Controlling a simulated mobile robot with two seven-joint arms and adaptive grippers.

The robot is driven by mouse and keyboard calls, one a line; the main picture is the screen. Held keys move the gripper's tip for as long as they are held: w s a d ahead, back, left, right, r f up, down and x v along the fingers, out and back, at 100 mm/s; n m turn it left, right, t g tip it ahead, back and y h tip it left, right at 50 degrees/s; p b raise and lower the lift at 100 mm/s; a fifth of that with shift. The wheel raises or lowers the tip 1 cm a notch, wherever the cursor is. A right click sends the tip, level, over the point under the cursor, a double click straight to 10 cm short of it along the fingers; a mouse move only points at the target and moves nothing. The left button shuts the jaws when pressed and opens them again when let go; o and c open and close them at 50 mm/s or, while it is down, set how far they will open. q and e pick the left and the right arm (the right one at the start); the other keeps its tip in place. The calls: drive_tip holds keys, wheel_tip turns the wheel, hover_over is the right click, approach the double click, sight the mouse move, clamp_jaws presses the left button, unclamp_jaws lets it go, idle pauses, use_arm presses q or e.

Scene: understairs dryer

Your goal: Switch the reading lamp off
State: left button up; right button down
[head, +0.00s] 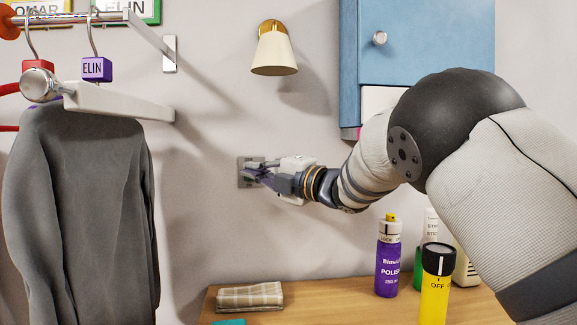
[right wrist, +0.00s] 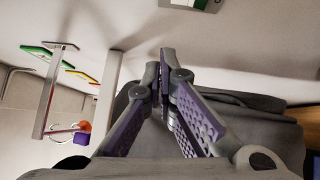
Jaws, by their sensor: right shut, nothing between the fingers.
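The reading lamp (head: 274,54), with a cream shade and brass mount, hangs on the wall at top centre in the head view. I see no clear glow around it and cannot tell if it is lit. Below it is a grey metal switch plate (head: 244,180), partly hidden by my right gripper (head: 252,171). A plate also shows at the top edge of the right wrist view (right wrist: 190,4). My right gripper is shut and empty, its fingertips in front of the plate; I cannot tell if they touch it. The fingertips meet in the right wrist view (right wrist: 163,62). My left gripper is out of view.
A grey garment (head: 80,200) hangs from a rail at left. A blue cabinet (head: 420,45) is at upper right. The wooden top (head: 330,300) below holds a folded checked cloth (head: 249,297), a purple polish bottle (head: 388,265) and a yellow cylinder with a black top (head: 434,295).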

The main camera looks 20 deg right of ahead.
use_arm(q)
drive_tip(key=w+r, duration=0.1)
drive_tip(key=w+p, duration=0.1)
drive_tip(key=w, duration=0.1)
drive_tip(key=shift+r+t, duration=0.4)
use_arm(e)
drive_tip(key=v, duration=0.7)
drive_tip(key=shift+d+r, duration=0.4)
drive_tip(key=shift+r, duration=0.15)
drive_tip(key=shift+w, duration=0.1)
